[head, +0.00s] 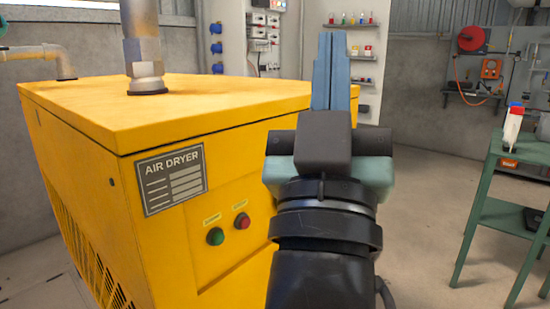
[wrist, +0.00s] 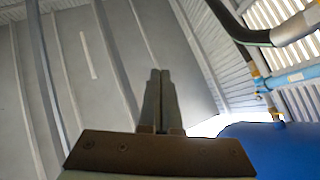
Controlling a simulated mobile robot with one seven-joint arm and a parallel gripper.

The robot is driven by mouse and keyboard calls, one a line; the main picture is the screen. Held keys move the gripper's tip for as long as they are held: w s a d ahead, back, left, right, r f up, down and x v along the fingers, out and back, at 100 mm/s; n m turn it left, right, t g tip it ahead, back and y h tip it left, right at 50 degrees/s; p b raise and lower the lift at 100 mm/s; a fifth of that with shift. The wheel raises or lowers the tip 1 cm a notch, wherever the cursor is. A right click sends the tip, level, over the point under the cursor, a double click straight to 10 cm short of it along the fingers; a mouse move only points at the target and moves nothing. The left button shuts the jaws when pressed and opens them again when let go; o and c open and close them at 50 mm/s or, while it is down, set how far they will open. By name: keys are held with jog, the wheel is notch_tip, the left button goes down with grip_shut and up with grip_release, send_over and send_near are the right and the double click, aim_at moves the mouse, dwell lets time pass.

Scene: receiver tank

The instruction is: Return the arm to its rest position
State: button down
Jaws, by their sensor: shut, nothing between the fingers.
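My gripper (head: 332,70) stands upright in the middle of the head view, its blue-grey fingers pointing up and pressed together. Nothing is between them. My black and teal wrist is below the fingers, and my arm comes in from the bottom edge. In the wrist view the closed fingers (wrist: 158,100) point toward the grey corrugated ceiling. The gripper appears in front of the right side of the yellow air dryer (head: 190,195), and I cannot tell the gap between them.
The dryer has a green button (head: 215,236), a red button (head: 242,220) and a metal pipe (head: 143,50) on top. A green table (head: 520,150) with a bottle (head: 513,123) stands at right. The floor (head: 425,220) between is clear. Overhead pipes (wrist: 297,75) show in the wrist view.

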jog(key=s+a+r+y+p, duration=0.2)
jog(key=s+a+r+y, duration=0.2)
jog(key=s+a+r, duration=0.15)
notch_tip(320, 180, up, 37)
jog(key=p, duration=3.7)
jog(key=shift+s+d+r+n+t+y, duration=0.2)
jog(key=shift+s+d+n+t+y, duration=0.1)
jog(key=shift+s+d+t, duration=0.15)
